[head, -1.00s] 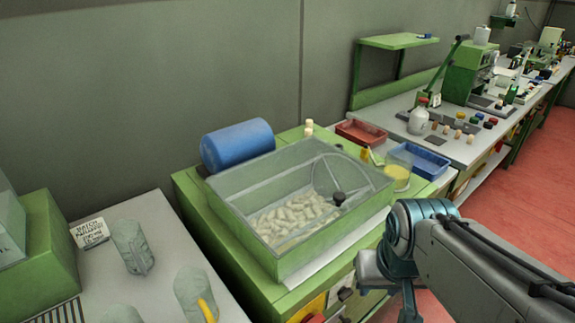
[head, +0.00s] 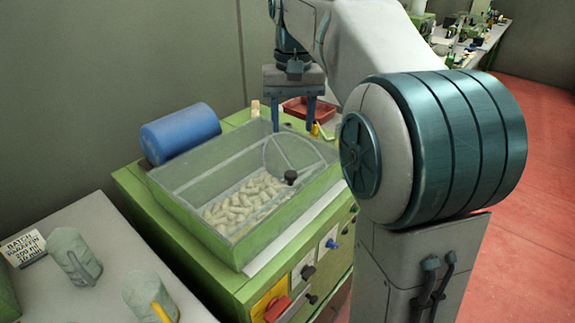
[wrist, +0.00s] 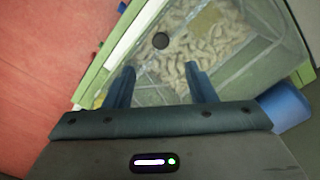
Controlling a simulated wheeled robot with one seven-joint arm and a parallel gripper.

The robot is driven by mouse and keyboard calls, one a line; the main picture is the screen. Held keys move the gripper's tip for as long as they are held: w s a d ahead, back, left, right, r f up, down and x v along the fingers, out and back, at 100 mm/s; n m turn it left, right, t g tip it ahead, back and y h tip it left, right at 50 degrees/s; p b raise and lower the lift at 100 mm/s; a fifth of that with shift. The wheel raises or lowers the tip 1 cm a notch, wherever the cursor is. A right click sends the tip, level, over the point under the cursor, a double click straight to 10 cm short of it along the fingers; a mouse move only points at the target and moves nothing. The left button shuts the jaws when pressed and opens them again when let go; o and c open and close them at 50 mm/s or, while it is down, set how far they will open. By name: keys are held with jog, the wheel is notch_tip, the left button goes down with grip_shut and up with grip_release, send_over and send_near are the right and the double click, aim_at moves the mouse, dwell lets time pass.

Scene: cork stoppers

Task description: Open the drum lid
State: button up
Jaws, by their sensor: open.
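The drum is a green box (head: 290,230) with clear upper walls, holding many pale cork stoppers (head: 245,197). A clear lid (head: 215,160) appears to lie shut over it. Its dark round knob (head: 291,177) stands near the right front; the knob (wrist: 160,41) also shows in the wrist view, beyond and roughly between my fingertips. My gripper (head: 292,130) points down above the back right part of the drum, open and empty, apart from the knob. Its two blue fingers (wrist: 160,70) show in the wrist view over the clear lid.
A blue cylinder (head: 180,133) lies behind the drum, and a red tray (head: 308,110) is at the back right. Red floor (head: 530,150) is open at right.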

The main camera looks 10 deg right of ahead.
aim_at(291, 173)
jog(key=f, duration=0.4)
jog(key=f+b, duration=0.1)
jog(key=f, duration=0.3)
jog(key=w+f, duration=0.1)
jog(key=f, duration=0.4)
jog(key=shift+f, duration=0.1)
grip_shut()
jog(key=shift+r, duration=0.2)
